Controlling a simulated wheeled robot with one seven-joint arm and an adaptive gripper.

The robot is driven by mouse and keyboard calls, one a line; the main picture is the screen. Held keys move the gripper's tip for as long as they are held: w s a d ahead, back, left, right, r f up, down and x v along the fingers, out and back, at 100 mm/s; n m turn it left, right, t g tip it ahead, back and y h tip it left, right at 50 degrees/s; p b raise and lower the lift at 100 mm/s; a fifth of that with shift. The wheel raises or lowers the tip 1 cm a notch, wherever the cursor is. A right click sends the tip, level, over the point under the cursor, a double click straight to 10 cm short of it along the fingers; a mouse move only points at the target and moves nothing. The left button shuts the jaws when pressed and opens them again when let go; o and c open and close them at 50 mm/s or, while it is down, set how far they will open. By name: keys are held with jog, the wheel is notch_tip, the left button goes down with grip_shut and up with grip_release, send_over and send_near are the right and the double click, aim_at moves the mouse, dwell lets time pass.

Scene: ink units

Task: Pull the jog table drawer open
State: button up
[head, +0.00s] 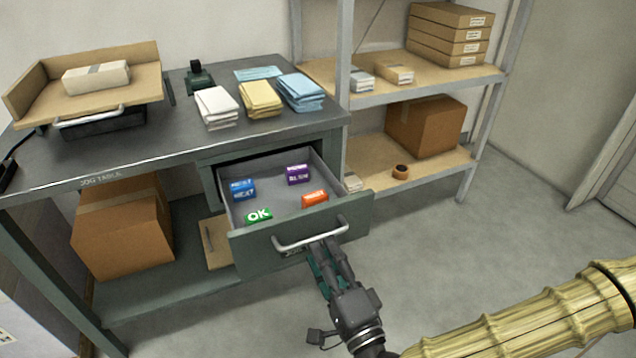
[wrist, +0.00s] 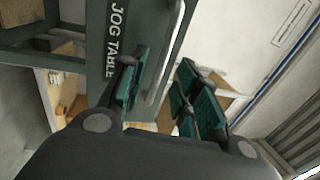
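The jog table (head: 150,160) is a dark grey-green bench with its name on the front edge. Its drawer (head: 280,262) stands pulled out, with its inside showing. In it lie small blocks: blue (head: 242,190), purple (head: 297,174), orange (head: 314,198) and green "OK" (head: 258,215). The pale bar handle (head: 312,237) spans the drawer front. My gripper (head: 318,254) is at the front, just below the handle's right part. In the wrist view my gripper (wrist: 165,90) has its green-padded fingers apart, with the handle (wrist: 166,55) showing between them; contact cannot be told.
Paper stacks (head: 260,99) and a tray (head: 85,85) with a packet lie on the tabletop. A cardboard box (head: 122,225) sits on the lower shelf. A shelf rack (head: 345,100) with boxes stands at the right. The floor (head: 500,220) before it is clear.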

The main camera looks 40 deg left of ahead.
jog(key=v, duration=0.3)
dwell(0.6)
